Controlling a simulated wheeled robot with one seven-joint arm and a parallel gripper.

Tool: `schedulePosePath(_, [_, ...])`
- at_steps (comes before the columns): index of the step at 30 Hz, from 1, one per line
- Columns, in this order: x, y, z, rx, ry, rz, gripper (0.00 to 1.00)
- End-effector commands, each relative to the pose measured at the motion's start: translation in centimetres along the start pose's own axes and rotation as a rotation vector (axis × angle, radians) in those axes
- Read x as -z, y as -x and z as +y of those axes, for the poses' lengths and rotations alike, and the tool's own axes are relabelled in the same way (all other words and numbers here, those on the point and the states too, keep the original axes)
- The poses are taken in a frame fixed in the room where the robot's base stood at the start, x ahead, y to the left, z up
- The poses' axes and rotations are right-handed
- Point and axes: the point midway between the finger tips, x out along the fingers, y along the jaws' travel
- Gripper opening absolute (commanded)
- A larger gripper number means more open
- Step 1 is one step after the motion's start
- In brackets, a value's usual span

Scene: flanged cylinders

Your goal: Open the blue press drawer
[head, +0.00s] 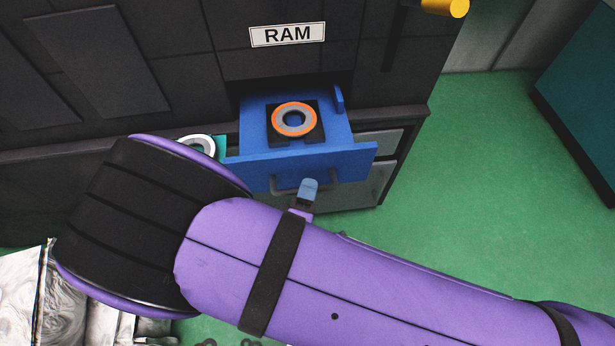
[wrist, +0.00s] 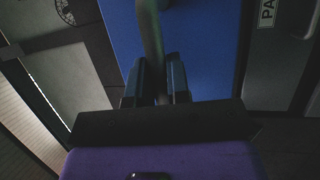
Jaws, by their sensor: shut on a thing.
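The blue press drawer (head: 320,165) is pulled out from the dark press below the RAM label, and its inside shows. A black holder with an orange-rimmed grey ring (head: 294,119) sits in the drawer. A grey bar handle (head: 285,184) is on the drawer front. My gripper (head: 308,188) is at the handle, mostly hidden behind my purple arm in the head view. In the wrist view the two fingers of my gripper (wrist: 158,85) are shut around the handle bar (wrist: 151,35), with the blue drawer front (wrist: 205,55) behind.
A grey drawer or panel (head: 382,143) is right of the blue drawer. A white ring on a teal part (head: 200,143) shows at the left, partly behind my arm. A yellow cylinder (head: 445,7) sticks out at top right. Green floor (head: 490,170) is clear at the right.

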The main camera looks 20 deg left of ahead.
Motion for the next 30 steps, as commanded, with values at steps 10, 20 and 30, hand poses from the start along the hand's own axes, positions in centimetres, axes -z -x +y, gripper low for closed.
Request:
schedulePosePath(10, [-0.24, 0.45, 0.03, 0.002, 0.001, 0.000, 0.00])
schedulePosePath(20, [-0.22, 0.42, 0.03, 0.001, 0.001, 0.000, 0.42])
schedulePosePath(30, [0.16, 0.30, 0.38, 0.000, 0.000, -0.002, 0.42])
